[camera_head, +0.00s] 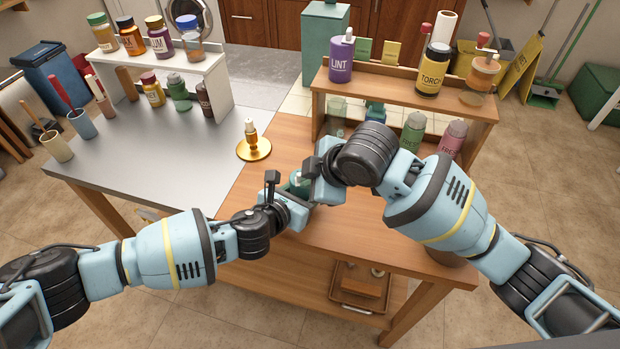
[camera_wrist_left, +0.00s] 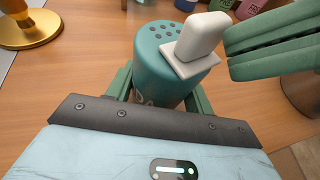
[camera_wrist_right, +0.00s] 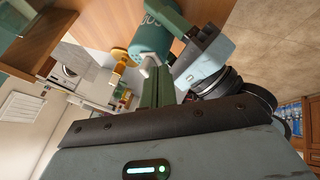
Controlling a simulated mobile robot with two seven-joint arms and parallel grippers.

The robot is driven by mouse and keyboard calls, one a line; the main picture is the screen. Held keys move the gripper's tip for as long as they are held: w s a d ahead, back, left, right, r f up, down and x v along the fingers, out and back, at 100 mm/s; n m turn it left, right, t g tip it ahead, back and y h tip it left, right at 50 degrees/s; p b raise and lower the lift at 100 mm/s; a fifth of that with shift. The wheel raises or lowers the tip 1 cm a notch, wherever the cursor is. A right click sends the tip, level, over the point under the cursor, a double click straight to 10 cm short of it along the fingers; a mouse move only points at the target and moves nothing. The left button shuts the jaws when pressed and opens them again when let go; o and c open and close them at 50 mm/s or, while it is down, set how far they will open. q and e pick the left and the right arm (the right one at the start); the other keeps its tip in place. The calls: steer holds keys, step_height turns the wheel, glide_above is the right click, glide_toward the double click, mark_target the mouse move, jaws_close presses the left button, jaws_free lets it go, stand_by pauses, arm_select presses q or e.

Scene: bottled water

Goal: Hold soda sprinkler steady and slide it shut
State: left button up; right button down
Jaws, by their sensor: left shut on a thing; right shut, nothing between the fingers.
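The soda sprinkler (camera_wrist_left: 162,75) is a teal canister with a holed top, upright in the left wrist view; it also shows in the right wrist view (camera_wrist_right: 152,42). A white slider (camera_wrist_left: 199,42) with a raised tab lies toward the right of its top; several holes are uncovered. My left gripper (camera_head: 293,196) is shut around the sprinkler's body. My right gripper (camera_head: 308,178) is shut and empty; its green fingers (camera_wrist_left: 275,45) are beside the tab in the left wrist view. I cannot tell whether they touch it. In the head view the grippers largely hide the sprinkler.
A brass candle holder (camera_head: 254,148) stands on the table just behind and left of the grippers. A wooden shelf (camera_head: 400,92) with bottles rises at the back right. A white rack (camera_head: 160,66) with jars stands back left. The metal tabletop (camera_head: 180,150) at left has free room.

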steer(key=shift+w+a, duration=0.15)
steer(key=shift+w, duration=1.5)
steer(key=s+d+r, duration=0.4)
steer(key=s+r, duration=0.4)
steer(key=shift+s+d, duration=0.2)
steer(key=shift+s, duration=0.05)
arm_select(q)
steer(key=o, duration=1)
